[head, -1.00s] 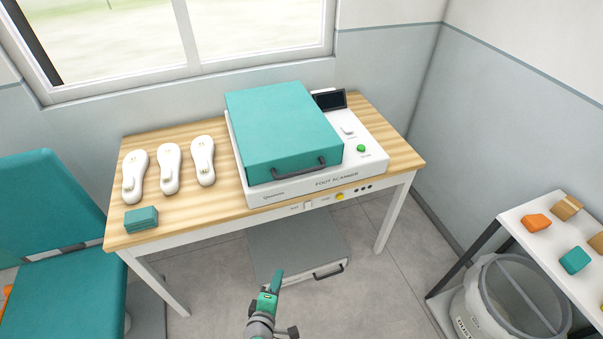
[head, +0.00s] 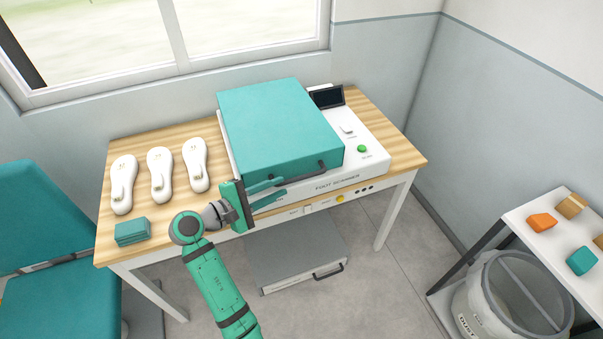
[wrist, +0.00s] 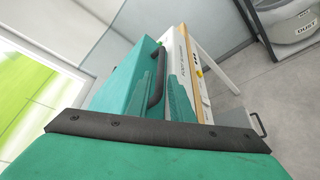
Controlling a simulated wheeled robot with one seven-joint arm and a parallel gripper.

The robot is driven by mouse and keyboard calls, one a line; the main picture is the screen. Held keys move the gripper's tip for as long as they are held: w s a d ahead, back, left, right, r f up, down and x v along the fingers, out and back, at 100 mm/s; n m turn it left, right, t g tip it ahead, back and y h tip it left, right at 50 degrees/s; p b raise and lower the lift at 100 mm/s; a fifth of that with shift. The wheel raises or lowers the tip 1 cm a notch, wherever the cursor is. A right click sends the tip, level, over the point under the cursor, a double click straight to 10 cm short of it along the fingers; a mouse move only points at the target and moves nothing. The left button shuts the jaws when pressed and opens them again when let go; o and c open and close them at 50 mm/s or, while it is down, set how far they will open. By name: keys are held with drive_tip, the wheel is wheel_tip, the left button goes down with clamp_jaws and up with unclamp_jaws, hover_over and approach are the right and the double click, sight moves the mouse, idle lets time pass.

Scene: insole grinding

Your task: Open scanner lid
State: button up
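The foot scanner is a white box (head: 375,157) on the wooden table. Its teal lid (head: 277,122) is down, with a dark bar handle (head: 308,172) on the front face. My gripper (head: 282,190) is in front of the scanner, at the left part of its front, its fingers pointing right toward the handle.
Three white insole forms (head: 159,174) and a stack of teal blocks (head: 132,231) lie on the table's left side. A small black screen (head: 327,97) stands at the scanner's back right. A shelf (head: 523,215) and dust bin (head: 500,300) stand at right.

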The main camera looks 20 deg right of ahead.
sight(297, 180)
drive_tip(key=x, duration=1)
drive_tip(key=shift+d+f, duration=0.15)
drive_tip(key=shift+d, duration=0.15)
drive_tip(key=shift+c, duration=0.3)
clamp_jaws()
